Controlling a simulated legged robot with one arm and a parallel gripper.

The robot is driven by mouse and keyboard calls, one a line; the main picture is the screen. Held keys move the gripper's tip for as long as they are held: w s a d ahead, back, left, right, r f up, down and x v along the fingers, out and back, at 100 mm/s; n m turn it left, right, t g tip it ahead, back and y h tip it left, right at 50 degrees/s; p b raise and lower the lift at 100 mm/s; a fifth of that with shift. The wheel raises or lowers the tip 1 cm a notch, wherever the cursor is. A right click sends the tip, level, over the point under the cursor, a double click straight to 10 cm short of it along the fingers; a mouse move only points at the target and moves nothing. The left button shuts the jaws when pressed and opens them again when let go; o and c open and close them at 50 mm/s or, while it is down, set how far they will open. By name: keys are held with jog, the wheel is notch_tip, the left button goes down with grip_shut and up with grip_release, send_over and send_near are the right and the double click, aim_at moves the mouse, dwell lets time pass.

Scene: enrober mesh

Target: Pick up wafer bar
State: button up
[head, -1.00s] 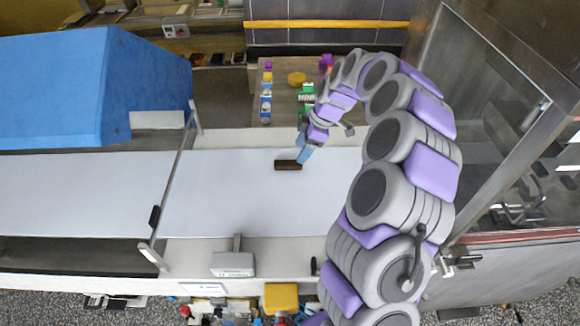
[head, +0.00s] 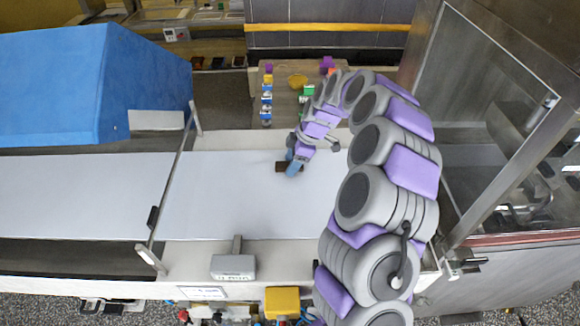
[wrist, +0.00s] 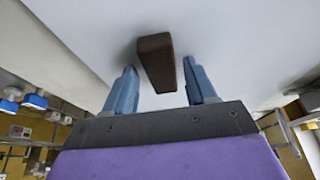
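The wafer bar (head: 281,167) is a dark brown block lying on the white belt (head: 225,200), near its middle. In the wrist view the wafer bar (wrist: 156,62) stretches away from between my fingertips, with white surface around it. My gripper (head: 293,165) is at the bar in the head view and covers part of it. In the wrist view my gripper (wrist: 158,85) is open, with one blue finger on each side of the bar's near end. Gaps show between the bar and both fingers.
A blue machine hood (head: 100,85) stands at the left over the belt. A metal-framed glass door (head: 500,130) is at the right. A small table (head: 284,105) with several coloured items stands behind the belt. The belt around the bar is clear.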

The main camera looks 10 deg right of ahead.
jog(key=shift+a, duration=0.25)
jog(key=c, duration=0.5)
jog(key=shift+c, duration=1.1)
jog(key=shift+d, duration=0.1)
